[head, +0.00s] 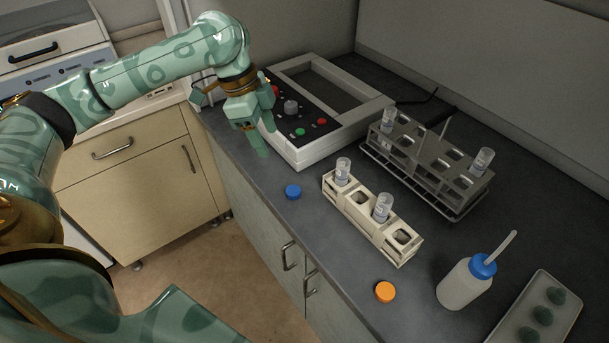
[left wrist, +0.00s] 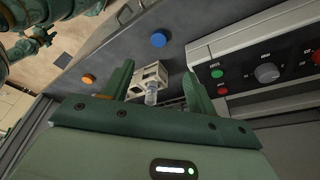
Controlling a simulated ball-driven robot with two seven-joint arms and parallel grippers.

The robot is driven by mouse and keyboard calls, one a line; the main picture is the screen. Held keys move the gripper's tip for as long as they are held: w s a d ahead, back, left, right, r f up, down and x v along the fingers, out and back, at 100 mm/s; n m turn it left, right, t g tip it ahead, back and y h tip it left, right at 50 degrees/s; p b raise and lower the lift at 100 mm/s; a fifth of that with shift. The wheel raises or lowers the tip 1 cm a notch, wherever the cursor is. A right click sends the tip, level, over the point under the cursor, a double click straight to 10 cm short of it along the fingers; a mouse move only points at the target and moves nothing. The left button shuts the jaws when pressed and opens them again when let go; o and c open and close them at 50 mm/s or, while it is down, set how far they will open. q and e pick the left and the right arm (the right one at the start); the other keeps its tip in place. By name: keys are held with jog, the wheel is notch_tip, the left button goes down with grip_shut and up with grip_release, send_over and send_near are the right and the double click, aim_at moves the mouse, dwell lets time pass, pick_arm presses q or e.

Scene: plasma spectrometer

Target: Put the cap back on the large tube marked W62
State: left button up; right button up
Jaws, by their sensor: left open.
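A cream rack (head: 372,218) on the dark bench holds two clear labelled tubes, one at its far end (head: 342,171) and one nearer its middle (head: 382,208). Both look uncapped; their labels are too small to read, so I cannot tell which is W62. A blue cap (head: 293,191) lies on the bench left of the rack. An orange cap (head: 385,291) lies near the front edge. My left gripper (head: 258,143) is open and empty above the bench, beyond the blue cap. In the left wrist view, the rack (left wrist: 149,75) and a tube (left wrist: 151,97) show between its fingers.
A grey control box (head: 318,140) with knob and buttons stands close beside my left gripper. A grey rack (head: 428,165) with tubes stands behind the cream one. A blue-topped wash bottle (head: 465,285) and a tray (head: 538,310) are at right.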

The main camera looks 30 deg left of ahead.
pick_arm(q)
jog(key=b, duration=0.5)
send_over(293, 190)
jog(key=a, duration=0.2)
jog(key=f, duration=1)
jog(key=shift+s+a+f, duration=0.15)
jog(key=shift+s+f, duration=0.05)
jog(key=shift+s, duration=0.2)
pick_arm(e)
jog(key=f, duration=0.1)
jog(key=s+f, duration=0.1)
jog(key=f, duration=0.1)
jog(key=s+f, duration=0.1)
jog(key=f, duration=0.1)
jog(key=shift+s+a, duration=0.15)
pick_arm(q)
jog(key=b+x, duration=0.3)
jog(key=x, duration=0.1)
jog(key=shift+d+f, duration=0.25)
jog(key=shift+w+d+f+b, duration=0.1)
jog(key=shift+w+f+b, duration=0.05)
jog(key=shift+f+b, duration=0.2)
jog(key=shift+r, duration=0.1)
pick_arm(e)
jog(key=f, duration=0.1)
jog(key=s+f, duration=0.1)
jog(key=f, duration=0.1)
jog(key=shift+g, duration=0.4)
